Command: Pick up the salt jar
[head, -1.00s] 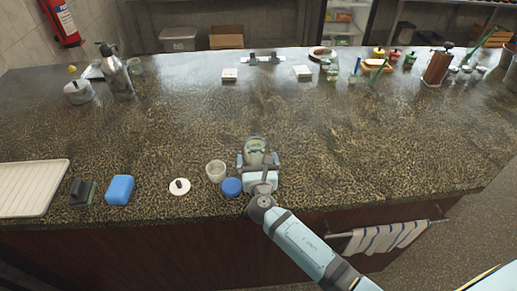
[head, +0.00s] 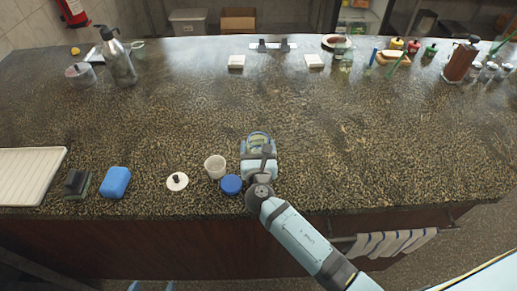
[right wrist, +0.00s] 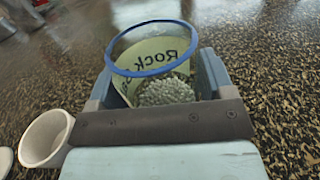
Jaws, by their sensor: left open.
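The salt jar (head: 257,142) is a clear, open-topped jar with a blue rim, standing near the counter's front edge. In the right wrist view the jar (right wrist: 150,62) shows a pale "Rock Sa…" label and coarse white grains inside. My right gripper (head: 258,155) has a finger on each side of the jar. In the right wrist view its fingers (right wrist: 160,82) look closed against the jar walls. The jar looks upright, and its base is hidden.
A white cup (head: 215,167) and a blue lid (head: 231,185) lie just left of the jar. Further left are a white knobbed lid (head: 177,181), a blue block (head: 115,182), a dark sponge-like item (head: 77,183) and a ribbed tray (head: 30,175). The counter's middle is clear.

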